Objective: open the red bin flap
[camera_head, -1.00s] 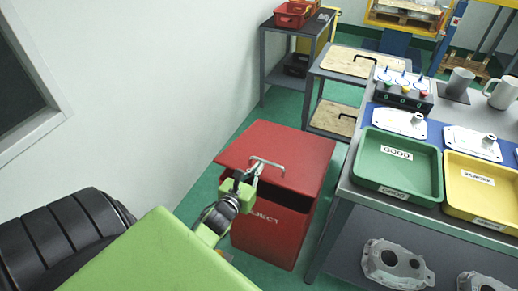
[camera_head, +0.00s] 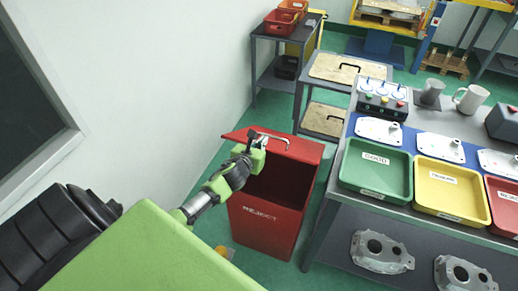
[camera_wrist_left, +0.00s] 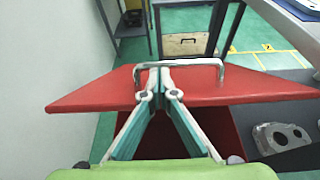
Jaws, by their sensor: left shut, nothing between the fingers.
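The red bin (camera_head: 262,222) stands on the floor by the wall, with REJECT on its front. Its red flap (camera_head: 306,150) is tilted up at the front, and the dark opening below it shows. A metal bar handle (camera_head: 270,134) sits on the flap. My left gripper (camera_head: 258,142) is at the handle, its fingers closed together with nothing between them. In the left wrist view the fingertips (camera_wrist_left: 160,68) are at the handle (camera_wrist_left: 222,68), under or against its bar; I cannot tell which. The flap (camera_wrist_left: 250,88) spreads to both sides there. My right gripper is not in view.
The grey workbench (camera_head: 330,190) stands close to the bin's right, with green (camera_head: 377,192), yellow (camera_head: 450,210) and red trays on it. Metal castings (camera_head: 382,250) lie on its lower shelf. A wall (camera_head: 150,80) bounds the left. Green floor shows behind the bin.

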